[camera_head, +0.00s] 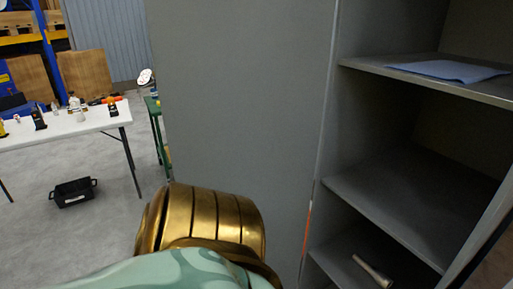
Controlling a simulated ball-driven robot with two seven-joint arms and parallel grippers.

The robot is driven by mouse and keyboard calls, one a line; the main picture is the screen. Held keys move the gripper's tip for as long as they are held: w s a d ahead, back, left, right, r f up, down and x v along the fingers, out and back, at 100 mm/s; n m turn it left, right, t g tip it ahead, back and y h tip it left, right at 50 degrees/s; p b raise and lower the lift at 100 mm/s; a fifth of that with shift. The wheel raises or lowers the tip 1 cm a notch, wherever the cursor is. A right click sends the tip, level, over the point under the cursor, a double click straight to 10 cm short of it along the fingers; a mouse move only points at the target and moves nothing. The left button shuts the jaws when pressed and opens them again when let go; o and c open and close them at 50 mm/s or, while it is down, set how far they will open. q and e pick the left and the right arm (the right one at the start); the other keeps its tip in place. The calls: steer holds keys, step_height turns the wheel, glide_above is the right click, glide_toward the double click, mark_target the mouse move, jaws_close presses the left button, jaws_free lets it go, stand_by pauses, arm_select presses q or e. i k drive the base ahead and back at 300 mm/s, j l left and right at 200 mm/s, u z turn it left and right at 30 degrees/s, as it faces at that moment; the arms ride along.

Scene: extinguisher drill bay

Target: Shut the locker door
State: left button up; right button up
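The grey locker (385,185) fills the right side, its front open and its shelves showing. A tall flat grey panel, which looks like the locker door (240,110), stands open on the left of the opening. Its lower part is hidden behind a gold and mint-green part of my arm. I cannot tell whether my arm touches the panel. A small orange sliver shows low along the edge between panel and opening. No handle is visible. Neither of my grippers is in view.
A blue cloth (450,71) lies on the upper shelf, and a pale tube-like object (373,271) lies low in the locker. At left are a white table (60,127) with small items, a black crate (73,192) on the floor and a green stand (158,135). Floor between is clear.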

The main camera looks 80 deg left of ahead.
mark_target(242, 84)
steer(key=k+j+z, duration=0.1)
steer(key=j, duration=0.3)
steer(key=k+j, duration=0.2)
steer(key=j, duration=0.2)
steer(key=k+j+z, duration=0.15)
steer(key=j, duration=0.25)
steer(key=k+j, duration=0.25)
steer(key=j, duration=0.15)
steer(key=k+j+z, duration=0.15)
steer(key=j, duration=0.25)
